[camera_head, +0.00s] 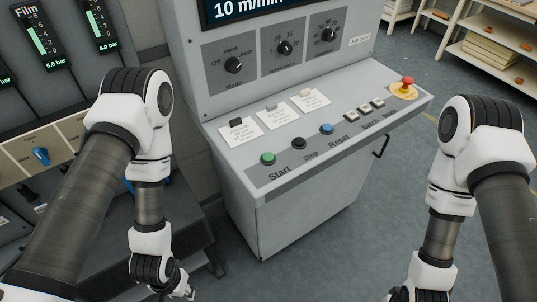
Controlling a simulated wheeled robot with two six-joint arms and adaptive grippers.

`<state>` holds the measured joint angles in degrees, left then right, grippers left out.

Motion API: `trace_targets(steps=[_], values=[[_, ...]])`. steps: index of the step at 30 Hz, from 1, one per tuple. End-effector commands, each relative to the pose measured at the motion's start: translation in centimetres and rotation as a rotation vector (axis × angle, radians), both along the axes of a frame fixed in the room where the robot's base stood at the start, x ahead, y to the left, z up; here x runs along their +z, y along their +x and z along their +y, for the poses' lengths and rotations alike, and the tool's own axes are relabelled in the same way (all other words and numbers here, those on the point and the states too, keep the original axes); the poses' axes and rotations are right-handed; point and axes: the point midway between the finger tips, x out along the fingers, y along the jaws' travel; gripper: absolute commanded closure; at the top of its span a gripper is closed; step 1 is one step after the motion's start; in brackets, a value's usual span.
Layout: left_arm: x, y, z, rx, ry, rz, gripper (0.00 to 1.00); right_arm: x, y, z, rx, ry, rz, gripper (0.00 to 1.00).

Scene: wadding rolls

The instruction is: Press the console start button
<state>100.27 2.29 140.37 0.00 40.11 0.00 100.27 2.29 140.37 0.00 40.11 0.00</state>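The green start button (267,158) sits at the left front of the console's (340,118) sloped grey panel, with the label "Start" below it. A black stop button (298,144) and a blue reset button (326,129) follow to its right. My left gripper (186,292) is low at the bottom edge, left of the console and below the button, apart from it. Only part of it shows and its fingers are too small to read. My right arm comes in from the right; its gripper is mostly cut off at the bottom edge.
A red emergency button (406,83) stands at the panel's right end. Three cards (274,116) lie on the panel above the buttons. A black handle (381,146) sticks out of the console's front. Shelves (490,50) stand at the back right. The floor before the console is clear.

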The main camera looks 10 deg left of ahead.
Motion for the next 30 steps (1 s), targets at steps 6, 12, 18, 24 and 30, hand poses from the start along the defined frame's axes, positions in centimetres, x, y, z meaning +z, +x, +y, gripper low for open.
trace_targets(steps=[6, 12, 18, 24, 30], values=[[0.00, 0.00, 0.00, 0.000, 0.000, 0.000, 1.00, 0.00, 0.00, 0.00, 0.000, 0.000, 0.000, 1.00], [0.00, 0.00, 0.00, 0.000, 0.000, 0.000, 1.00, 0.00, 0.00, 0.00, 0.000, 0.000, 0.000, 1.00], [0.00, 0.00, 0.00, 0.000, 0.000, 0.000, 1.00, 0.00, 0.00, 0.00, 0.000, 0.000, 0.000, 1.00], [0.00, 0.00, 0.00, 0.000, 0.000, 0.000, 1.00, 0.00, 0.00, 0.00, 0.000, 0.000, 0.000, 1.00], [0.00, 0.00, 0.00, 0.000, 0.000, 0.000, 1.00, 0.00, 0.00, 0.00, 0.000, 0.000, 0.000, 1.00]])
